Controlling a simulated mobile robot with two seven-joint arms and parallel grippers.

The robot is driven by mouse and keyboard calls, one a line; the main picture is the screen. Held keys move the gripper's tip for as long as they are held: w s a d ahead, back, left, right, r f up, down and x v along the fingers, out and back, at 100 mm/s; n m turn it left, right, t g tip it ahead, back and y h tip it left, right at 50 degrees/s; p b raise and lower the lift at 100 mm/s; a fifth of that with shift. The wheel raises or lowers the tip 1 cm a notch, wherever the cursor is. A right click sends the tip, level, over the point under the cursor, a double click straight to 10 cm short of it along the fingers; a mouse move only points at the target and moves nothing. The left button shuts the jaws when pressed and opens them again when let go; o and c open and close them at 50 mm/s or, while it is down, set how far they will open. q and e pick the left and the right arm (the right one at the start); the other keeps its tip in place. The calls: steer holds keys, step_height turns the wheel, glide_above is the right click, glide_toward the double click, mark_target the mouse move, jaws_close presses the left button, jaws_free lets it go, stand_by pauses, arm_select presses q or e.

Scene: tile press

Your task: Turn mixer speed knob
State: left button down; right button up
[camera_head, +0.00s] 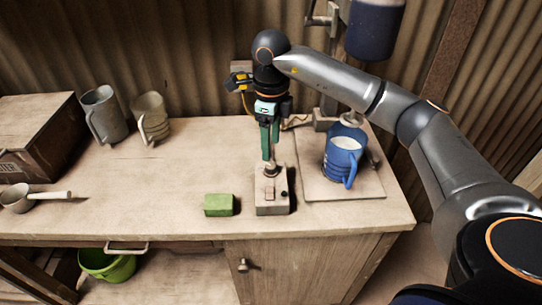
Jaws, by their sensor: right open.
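A small grey-beige control box (272,208) stands near the table's front edge. It has a small metal knob or post (270,171) on its far part and a dark round button (284,194) on its right. My right gripper (268,158) comes down from above with its fingers pointing at the top of that post. It is open, though the fingers look close together from here. I cannot tell whether they touch the post. To the right, a blue mug (343,157) with pale contents stands on a board, under the mixer stand. My left gripper is not in view.
A green block (219,205) lies left of the box. Two mugs (104,116) (150,118) stand at the back left, beside a wooden crate (45,130). A ladle (30,197) lies at the left. The table (150,190) is clear in the middle. My right arm spans the right side.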

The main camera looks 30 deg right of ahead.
mark_target(271, 165)
step_height(271, 165, up, 6)
steer(key=shift+r, duration=0.2)
steer(key=shift+s, duration=0.1)
stand_by(0.5)
